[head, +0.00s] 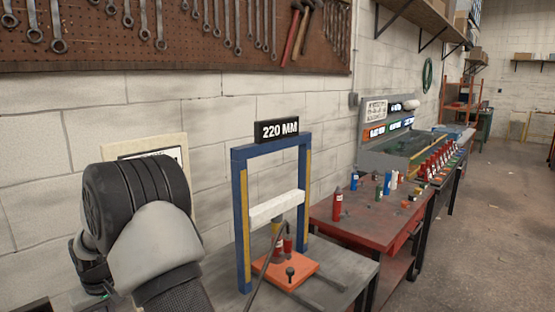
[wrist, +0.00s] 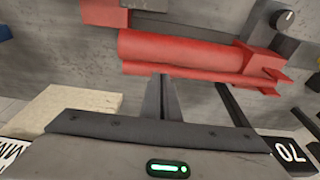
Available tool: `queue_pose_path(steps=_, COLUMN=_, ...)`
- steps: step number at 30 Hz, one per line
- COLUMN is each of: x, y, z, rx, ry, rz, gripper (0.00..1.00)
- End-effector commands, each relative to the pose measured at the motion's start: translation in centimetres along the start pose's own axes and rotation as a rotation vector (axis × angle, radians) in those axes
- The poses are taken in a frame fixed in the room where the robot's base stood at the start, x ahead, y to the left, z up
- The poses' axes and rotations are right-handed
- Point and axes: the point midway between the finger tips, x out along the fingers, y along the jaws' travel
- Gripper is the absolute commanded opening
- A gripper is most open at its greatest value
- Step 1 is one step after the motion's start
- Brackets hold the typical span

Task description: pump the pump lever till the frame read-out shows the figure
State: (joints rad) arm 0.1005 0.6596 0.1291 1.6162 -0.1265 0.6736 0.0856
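The blue frame (head: 240,215) stands on a grey bench, with a white crossbar (head: 278,207) between its posts. Its black read-out (head: 277,130) shows 220 MM. Below the crossbar, a red pump body (head: 288,243) stands on an orange base (head: 303,265) with a small dark knob (head: 290,272). A thin dark rod or hose runs from the pump toward the front; I cannot tell whether it is the lever. My gripper (wrist: 163,80) looks shut in the wrist view, with nothing visible between its fingers. My forearm hides it in the head view. Red cylinders (wrist: 190,50) lie beyond it.
A beige board (head: 172,145) with a white card is mostly hidden behind my arm. A red bench (head: 340,215) with bottles and small parts stands to the right. Tools hang on the pegboard (head: 100,60). A black plate reading 70 (wrist: 290,150) shows at the wrist view's lower right.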

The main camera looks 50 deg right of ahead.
Motion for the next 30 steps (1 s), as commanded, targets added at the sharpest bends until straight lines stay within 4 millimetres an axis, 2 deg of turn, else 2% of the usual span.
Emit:
queue_pose_path(steps=1, x=1.1, y=-0.2, z=0.3, rx=-0.001, ry=-0.003, rz=-0.002, gripper=0.0)
queue_pose_path(steps=3, x=1.8, y=-0.2, z=0.4, rx=-0.002, ry=-0.002, rz=-0.003, gripper=0.0)
queue_pose_path(steps=11, x=-0.3, y=-0.2, z=-0.1, rx=-0.002, ry=0.0, rz=-0.003, gripper=0.0)
queue_pose_path(steps=24, x=-6.1, y=-0.1, z=-1.3, rx=0.0, ry=0.001, rz=-0.001, gripper=0.0)
queue_pose_path(steps=30, x=-6.2, y=0.0, z=-1.3, rx=0.0, ry=0.0, rz=0.0, gripper=0.0)
